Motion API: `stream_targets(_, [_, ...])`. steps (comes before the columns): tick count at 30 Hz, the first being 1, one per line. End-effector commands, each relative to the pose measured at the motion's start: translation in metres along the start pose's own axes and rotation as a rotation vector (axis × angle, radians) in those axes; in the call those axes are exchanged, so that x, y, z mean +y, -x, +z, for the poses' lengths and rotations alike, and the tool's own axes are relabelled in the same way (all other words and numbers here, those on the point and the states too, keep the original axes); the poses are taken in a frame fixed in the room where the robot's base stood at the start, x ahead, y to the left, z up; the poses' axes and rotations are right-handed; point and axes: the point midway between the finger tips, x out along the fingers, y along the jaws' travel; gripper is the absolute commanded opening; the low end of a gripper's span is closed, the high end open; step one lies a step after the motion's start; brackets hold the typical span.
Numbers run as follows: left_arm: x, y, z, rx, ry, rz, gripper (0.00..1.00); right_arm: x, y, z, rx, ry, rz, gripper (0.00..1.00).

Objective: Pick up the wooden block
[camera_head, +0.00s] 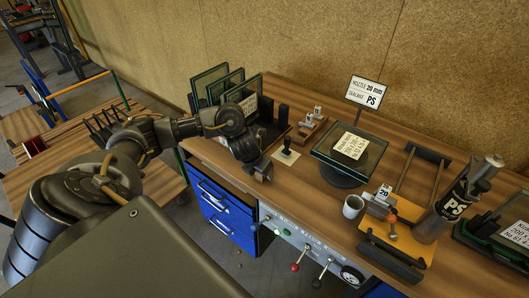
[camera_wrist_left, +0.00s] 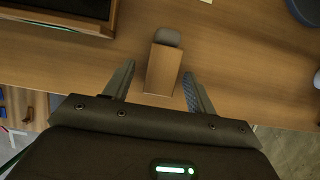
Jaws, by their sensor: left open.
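The wooden block (camera_wrist_left: 163,70), brown with a grey rounded piece at its far end, shows in the left wrist view on the wood table. It lies between the two fingers of my left gripper (camera_wrist_left: 158,77), which is open with a gap on each side. Whether the fingers are down at the block's height I cannot tell. In the head view my left gripper (camera_head: 262,173) is over the table's front edge, and I cannot make out the block there; the gripper and wrist may hide it.
Glass panes (camera_head: 222,88) stand in a rack behind my left wrist. Blue drawers (camera_head: 226,214) are below the table.

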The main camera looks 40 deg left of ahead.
Motion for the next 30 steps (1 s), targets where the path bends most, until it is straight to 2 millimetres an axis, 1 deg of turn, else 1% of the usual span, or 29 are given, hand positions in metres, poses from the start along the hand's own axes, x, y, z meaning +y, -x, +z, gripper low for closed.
stream_targets(3, [0.0, 0.0, 0.0, 0.0, 0.0, 0.0, 0.55, 0.0, 0.0, 0.0, 0.0, 0.0, 0.0, 0.0])
stream_targets(14, [0.0, 0.0, 0.0, 0.0, 0.0, 0.0, 0.08, -0.006, 0.0, -0.001, 0.002, -0.003, -0.007, 0.0])
stream_targets(23, [0.0, 0.002, 0.001, -0.002, 0.0, 0.0, 0.07, -0.007, 0.0, -0.002, 0.002, -0.003, -0.008, 0.0])
stream_targets(26, [0.0, 0.008, 0.004, -0.003, -0.001, -0.001, 0.07, -0.007, 0.001, -0.002, 0.002, -0.003, -0.008, 0.0])
stream_targets(30, [0.0, 0.024, 0.012, -0.005, -0.001, -0.001, 0.07, -0.005, 0.002, -0.001, 0.002, -0.002, -0.006, 0.0])
